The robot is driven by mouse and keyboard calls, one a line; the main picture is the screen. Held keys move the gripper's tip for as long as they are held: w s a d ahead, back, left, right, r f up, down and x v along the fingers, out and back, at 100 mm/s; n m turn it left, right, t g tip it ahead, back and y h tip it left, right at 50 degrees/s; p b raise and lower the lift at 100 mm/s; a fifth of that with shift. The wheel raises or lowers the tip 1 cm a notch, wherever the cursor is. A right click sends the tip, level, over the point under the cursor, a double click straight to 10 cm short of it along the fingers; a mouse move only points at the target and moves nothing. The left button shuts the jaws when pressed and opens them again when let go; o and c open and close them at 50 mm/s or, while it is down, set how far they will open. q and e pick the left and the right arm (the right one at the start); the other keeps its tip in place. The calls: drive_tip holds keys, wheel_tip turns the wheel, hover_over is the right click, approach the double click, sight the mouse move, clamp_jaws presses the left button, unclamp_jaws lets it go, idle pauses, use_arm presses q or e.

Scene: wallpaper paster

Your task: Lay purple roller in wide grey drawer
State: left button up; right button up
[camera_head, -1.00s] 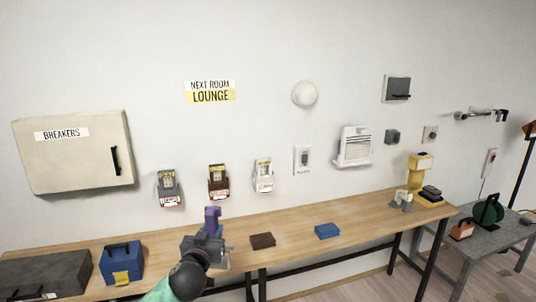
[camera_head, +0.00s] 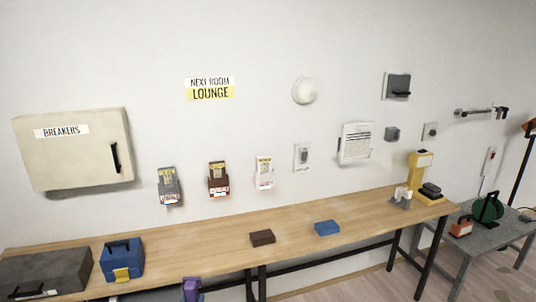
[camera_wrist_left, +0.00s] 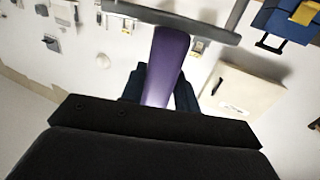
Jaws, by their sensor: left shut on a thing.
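The purple roller (camera_head: 191,285) shows at the bottom edge of the head view, in front of the table's near edge. My left gripper (camera_head: 192,297) is shut on it there and is mostly cut off by the frame. In the left wrist view the purple roller (camera_wrist_left: 166,65) stands between the two dark fingers of the gripper (camera_wrist_left: 160,92), reaching up to a grey bar (camera_wrist_left: 185,24). No wide grey drawer can be clearly made out. My right gripper is not in view.
The wooden table (camera_head: 200,243) holds a grey case (camera_head: 45,272), a blue toolbox (camera_head: 122,262), a brown block (camera_head: 262,237) and a blue block (camera_head: 327,228). A breaker box (camera_head: 72,150) hangs on the wall. The table's middle is mostly clear.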

use_arm(q)
drive_tip(key=shift+s+f, duration=0.5)
drive_tip(key=shift+f, duration=0.2)
drive_tip(key=shift+s+f, duration=0.5)
drive_tip(key=shift+f, duration=0.2)
drive_tip(key=shift+r, duration=0.1)
